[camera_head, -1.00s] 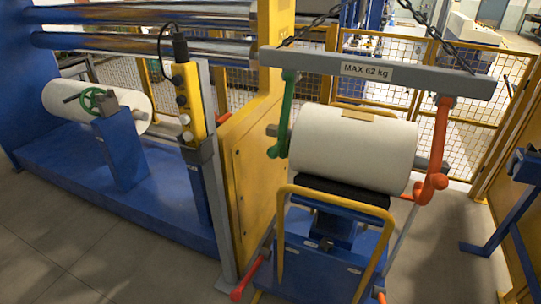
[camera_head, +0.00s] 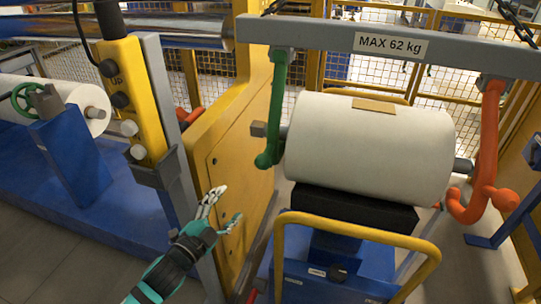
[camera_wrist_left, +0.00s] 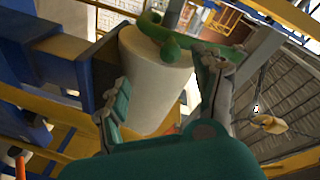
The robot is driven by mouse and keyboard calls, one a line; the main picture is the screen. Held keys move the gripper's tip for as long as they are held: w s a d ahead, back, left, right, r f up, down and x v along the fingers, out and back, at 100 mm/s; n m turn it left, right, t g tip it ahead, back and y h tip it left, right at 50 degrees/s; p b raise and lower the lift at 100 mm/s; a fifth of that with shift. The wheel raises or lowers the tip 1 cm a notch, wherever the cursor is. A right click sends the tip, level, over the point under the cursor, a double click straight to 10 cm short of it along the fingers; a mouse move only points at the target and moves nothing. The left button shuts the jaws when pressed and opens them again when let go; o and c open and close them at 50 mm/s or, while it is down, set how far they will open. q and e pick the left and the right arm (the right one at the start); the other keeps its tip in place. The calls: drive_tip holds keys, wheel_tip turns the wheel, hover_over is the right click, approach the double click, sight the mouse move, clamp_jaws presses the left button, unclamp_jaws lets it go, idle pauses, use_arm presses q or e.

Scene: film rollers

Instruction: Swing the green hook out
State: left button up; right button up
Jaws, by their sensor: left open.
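The green hook (camera_head: 276,105) hangs from the left end of the grey lifting beam (camera_head: 385,42) marked MAX 62 kg. Its curled lower end is beside the left shaft end of the white roll (camera_head: 370,150). My left gripper (camera_head: 228,203) is open and empty, below and left of the hook and apart from it. In the left wrist view the green hook (camera_wrist_left: 168,46) shows at the top, beyond the open fingers (camera_wrist_left: 165,85), with the white roll behind it. My right gripper is out of view.
An orange hook (camera_head: 487,150) hangs at the beam's right end. The roll rests on a black pad (camera_head: 350,208) on a blue cart with a yellow handle (camera_head: 360,231). A yellow machine panel (camera_head: 235,170) and a yellow control box (camera_head: 132,95) stand to the left.

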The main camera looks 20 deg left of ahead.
sight(259, 167)
use_arm(q)
drive_tip(key=r+x, duration=0.1)
drive_tip(key=x, duration=0.4)
drive_tip(key=d+r+p+x, duration=0.1)
drive_tip(key=x, duration=0.4)
drive_tip(key=r+x, duration=0.1)
drive_tip(key=x, duration=0.5)
drive_tip(key=shift+s+d+p, duration=0.1)
drive_tip(key=shift+d+p, duration=0.1)
drive_tip(key=shift+p, duration=0.2)
drive_tip(key=shift+w+d+h, duration=0.15)
drive_tip(key=shift+w+h, duration=0.25)
drive_tip(key=shift+w, duration=0.2)
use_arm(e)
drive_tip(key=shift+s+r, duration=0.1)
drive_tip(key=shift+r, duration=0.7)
use_arm(q)
drive_tip(key=shift+f, duration=0.1)
drive_tip(key=c, duration=0.5)
clamp_jaws()
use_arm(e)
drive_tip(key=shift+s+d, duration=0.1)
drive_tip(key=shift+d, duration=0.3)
